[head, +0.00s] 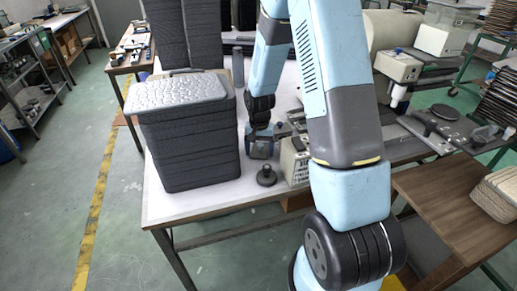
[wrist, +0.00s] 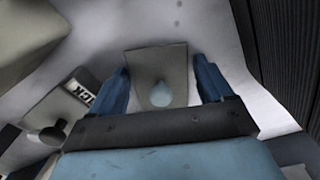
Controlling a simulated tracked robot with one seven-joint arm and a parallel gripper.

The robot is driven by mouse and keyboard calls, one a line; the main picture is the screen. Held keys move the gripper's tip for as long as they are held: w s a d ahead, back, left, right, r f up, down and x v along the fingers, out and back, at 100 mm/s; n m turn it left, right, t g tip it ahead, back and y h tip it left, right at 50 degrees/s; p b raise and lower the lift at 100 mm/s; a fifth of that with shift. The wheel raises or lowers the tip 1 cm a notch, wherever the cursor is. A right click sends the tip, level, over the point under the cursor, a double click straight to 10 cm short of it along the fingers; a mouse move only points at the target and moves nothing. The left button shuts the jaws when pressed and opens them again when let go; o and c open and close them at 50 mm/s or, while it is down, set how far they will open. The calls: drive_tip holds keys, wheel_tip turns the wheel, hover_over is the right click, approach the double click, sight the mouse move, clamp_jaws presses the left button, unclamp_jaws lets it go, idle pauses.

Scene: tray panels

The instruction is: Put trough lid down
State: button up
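My gripper (head: 262,150) is low over the white table, between the dark stack and a beige box, in the head view. In the wrist view its two blue fingers (wrist: 160,68) are spread apart. Between them is a small grey plate (wrist: 146,66) with a round pale-blue knob (wrist: 162,94), which looks like the trough lid. The knob stands clear of both fingers. The left fingertip is close to the plate's edge; I cannot tell if they touch. The trough itself cannot be made out, and what is under the plate is hidden.
The tall stack of dark trays (head: 190,145) with a pale top stands left of my gripper. The lettered beige box (head: 294,162) is close on the right. A dark knobbed piece (head: 266,176) is near the table's front edge. Bare white tabletop (head: 215,197) shows in front.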

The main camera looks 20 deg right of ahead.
sight(259, 153)
drive_tip(key=shift+r, duration=0.15)
wheel_tip(259, 153, up, 12)
drive_tip(key=s+r+n+t, duration=0.1)
drive_tip(key=s+r+t, duration=0.1)
drive_tip(key=s+r, duration=0.55)
drive_tip(key=s+r+n+t, duration=0.1)
drive_tip(key=s+r, duration=0.3)
drive_tip(key=r, duration=0.6)
drive_tip(key=s+r+n+t, duration=0.1)
drive_tip(key=s+r, duration=0.2)
drive_tip(key=s, duration=0.4)
drive_tip(key=s+r+n+t, duration=0.1)
drive_tip(key=s+r, duration=0.2)
drive_tip(key=s, duration=0.5)
drive_tip(key=shift+d+r+t, duration=0.2)
drive_tip(key=shift+r+t, duration=0.1)
